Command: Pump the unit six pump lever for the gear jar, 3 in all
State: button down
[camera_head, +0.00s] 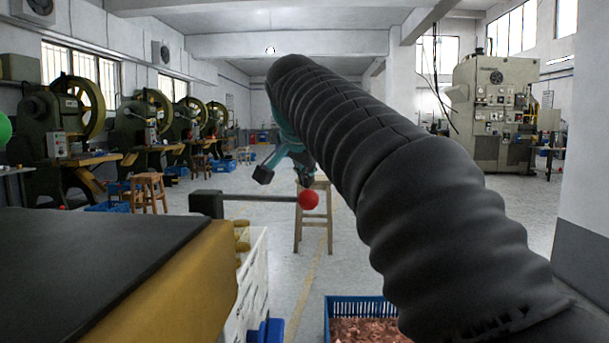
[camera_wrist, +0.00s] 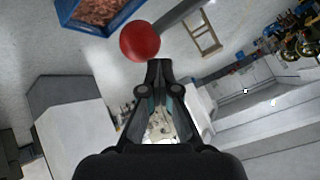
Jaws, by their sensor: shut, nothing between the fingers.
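The pump lever is a dark horizontal rod (camera_head: 262,198) with a red ball knob (camera_head: 309,200) at its right end. The rod comes out of a black block (camera_head: 206,204) at the corner of the dark-topped, yellow-sided bench. My gripper (camera_head: 305,181) is small and partly hidden behind my arm in the head view, just above the red ball. In the wrist view the red ball (camera_wrist: 140,41) is just beyond and left of the tips of my gripper (camera_wrist: 160,66). The fingers are closed with nothing between them. Whether they touch the ball is unclear. I cannot identify a gear jar.
A blue crate (camera_head: 341,299) of copper-coloured pieces stands on the floor below the lever. A wooden stool (camera_head: 300,228) is behind the ball. A white crate (camera_head: 250,285) is beside the bench (camera_head: 85,250). Green presses line the left wall; open floor lies beyond.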

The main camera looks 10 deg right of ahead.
jog(key=shift+s+d+f+b, duration=0.1)
jog(key=shift+d+f+b, duration=0.1)
jog(key=shift+f+b, duration=1.1)
dwell(1.7)
jog(key=shift+p, duration=0.35)
jog(key=shift+w+a+r+p, duration=0.1)
jog(key=shift+a+r+p, duration=0.1)
jog(key=shift+r+p, duration=0.95)
jog(key=shift+w+a+r+p, duration=0.1)
jog(key=shift+a+r+p, duration=0.05)
jog(key=shift+r+p, duration=1)
jog(key=shift+w+a+r+p, duration=0.1)
jog(key=shift+a+r+p, duration=0.1)
jog(key=shift+r+p, duration=0.95)
jog(key=shift+a+r+p, duration=0.2)
jog(key=shift+r+p, duration=1)
jog(key=shift+r, duration=0.05)
jog(key=shift+a+r+p, duration=0.15)
jog(key=shift+r+p, duration=1)
jog(key=shift+r, duration=0.1)
